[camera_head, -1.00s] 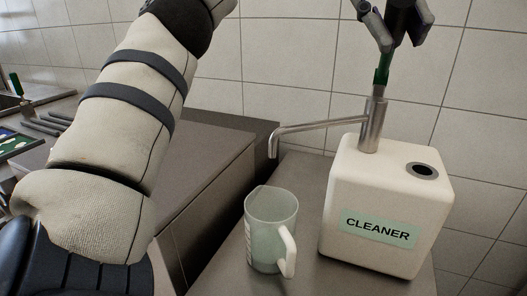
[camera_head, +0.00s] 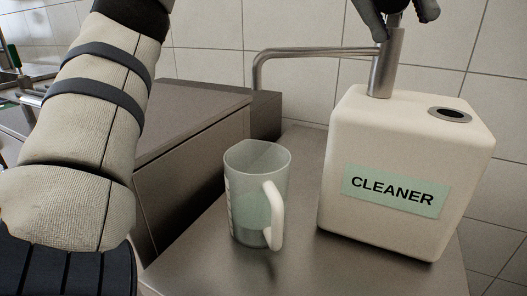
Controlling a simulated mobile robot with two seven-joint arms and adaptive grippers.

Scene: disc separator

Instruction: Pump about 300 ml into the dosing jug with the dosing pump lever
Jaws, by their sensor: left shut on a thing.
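The dosing pump stands on a white container labelled CLEANER (camera_head: 340,215). Its metal column (camera_head: 387,65) rises from the top, and a thin spout (camera_head: 310,52) runs left from it, its end bent down behind and above the jug. The dosing jug (camera_head: 240,190) is translucent with a pale handle and stands upright on the counter, left of the container. A greenish tint shows inside it; the liquid level is hard to read. My left gripper (camera_head: 400,14) is shut at the column's top, cut by the upper edge. The lever is hidden in it. My right gripper is out of view.
The grey counter (camera_head: 300,268) is clear in front of the jug. A raised steel block (camera_head: 190,125) stands left of it. The container has an open round hole (camera_head: 450,115) on top. A tiled wall (camera_head: 300,25) closes the back.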

